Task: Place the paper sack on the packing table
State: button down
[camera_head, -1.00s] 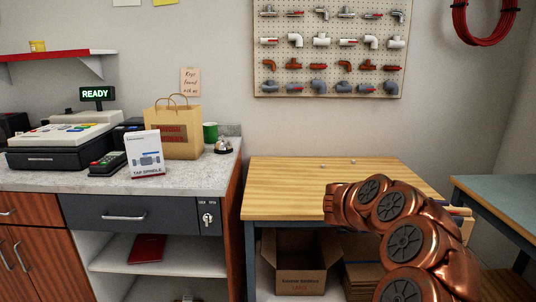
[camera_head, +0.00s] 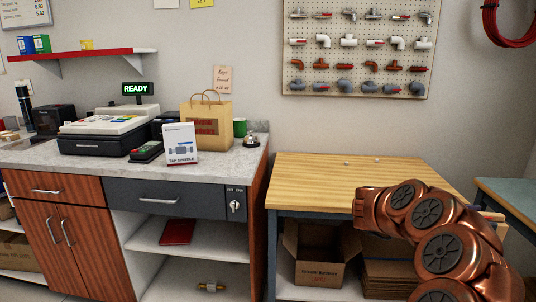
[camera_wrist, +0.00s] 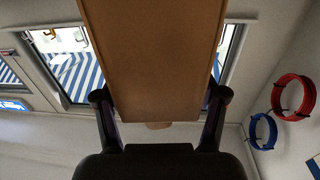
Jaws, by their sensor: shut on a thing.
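My gripper's fingers (camera_wrist: 160,110) show in the wrist view, one on each side of a plain brown, flat-faced thing that looks like the paper sack (camera_wrist: 155,60). They are shut on it, and it fills the upper middle of that view. The packing table (camera_head: 325,180) has a light wooden top and dark legs. Its visible top is mostly bare, with two tiny pale bits near the back.
A handled brown paper bag (camera_head: 206,122) stands on the counter left of the table, beside a boxed tap spindle (camera_head: 180,144), a bell (camera_head: 251,141) and a till. An open cardboard box (camera_head: 318,262) sits under the table. A grey-green surface (camera_head: 508,196) stands at right.

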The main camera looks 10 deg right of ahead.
jog(key=w+a+r+n+t+y, duration=0.1)
jog(key=w+a+n+t, duration=0.3)
jog(key=w+t, duration=0.3)
jog(key=w+a+r+n+t+y, duration=0.1)
jog(key=w+a+n+t, duration=0.35)
jog(key=w, duration=0.45)
jog(key=w+a+r+n+t, duration=0.1)
jog(key=w+a+n+t, duration=0.2)
jog(key=w+a+t, duration=0.4)
jog(key=w+a+f+n+t+y, duration=0.2)
jog(key=a+n+y, duration=0.25)
jog(key=a, duration=0.45)
jog(key=w+a+f+n+t+y, duration=0.25)
jog(key=a+y, duration=0.25)
jog(key=a, duration=0.4)
jog(key=w+a+f+n+t+y, duration=0.1)
jog(key=w+a+f+n+y, duration=0.15)
jog(key=a+n+y, duration=0.4)
notch_tip(320, 180, up, 14)
jog(key=a+m+h+p, duration=0.1)
jog(key=m+p, duration=0.1)
jog(key=p, duration=1.2)
jog(key=shift+a+f+m, duration=0.15)
jog(key=shift+a+m, duration=0.2)
jog(key=shift+m, duration=0.05)
